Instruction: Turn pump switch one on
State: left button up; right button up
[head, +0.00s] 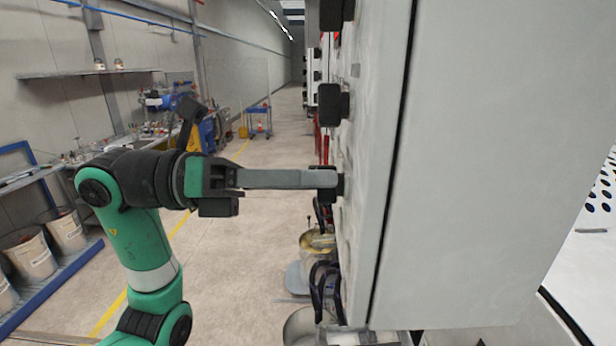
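A tall light grey control cabinet (480,150) fills the right of the head view. Several black rotary switches stick out of its left face: an upper one (335,12), a middle one (331,102) and a lower one (340,186). No labels can be read, so I cannot tell which is pump switch one. My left gripper (325,180) reaches in level from the left, its long grey fingers at the lower switch and partly covering it. The fingers are seen edge-on, so their gap and any grip are hidden. My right gripper is out of view.
Below the lower switch are dark hoses (322,285) and an open bucket (316,243) on the floor. More cabinets stand farther back. A workbench and several buckets (28,255) are at the left. The floor (240,260) between is clear.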

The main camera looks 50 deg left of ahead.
pick_arm(q)
grip_shut()
jog(key=shift+m, duration=0.3)
jog(key=m+b, duration=0.1)
jog(key=m, duration=0.4)
jog(key=m+b, duration=0.1)
jog(key=m, duration=0.5)
jog(key=shift+s+d, duration=0.15)
jog(key=shift+d, duration=0.05)
jog(key=shift+m, duration=0.3)
dwell(0.4)
jog(key=shift+o, duration=0.5)
grip_release()
jog(key=shift+a, duration=0.1)
